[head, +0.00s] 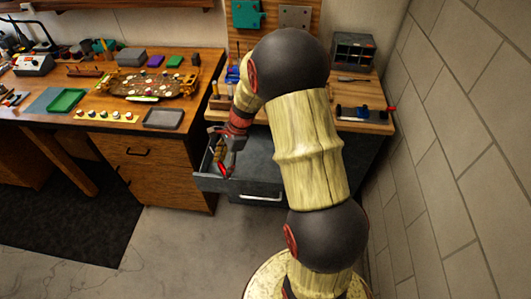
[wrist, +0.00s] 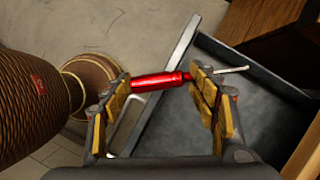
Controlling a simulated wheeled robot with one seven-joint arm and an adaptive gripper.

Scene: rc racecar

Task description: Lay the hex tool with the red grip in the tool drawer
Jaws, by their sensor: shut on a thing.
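The hex tool with the red grip (wrist: 158,82) lies across my gripper (wrist: 160,95) in the wrist view, shut between the two yellow-padded fingers. Its thin metal shaft (wrist: 232,70) sticks out past the right finger. The tool drawer (wrist: 268,110) is pulled open below, and the shaft end is over its inside while the red grip is near its front wall. In the head view the drawer (head: 240,186) shows open under the right bench, with my gripper (head: 224,165) above its left part and the red grip (head: 223,169) just visible. My arm hides part of the drawer.
A wooden workbench (head: 205,75) with a racecar chassis (head: 150,88), trays and small parts stands left. On the right bench are a grey parts cabinet (head: 352,52) and a blue and black item (head: 360,113). A block wall (head: 450,150) bounds the right side.

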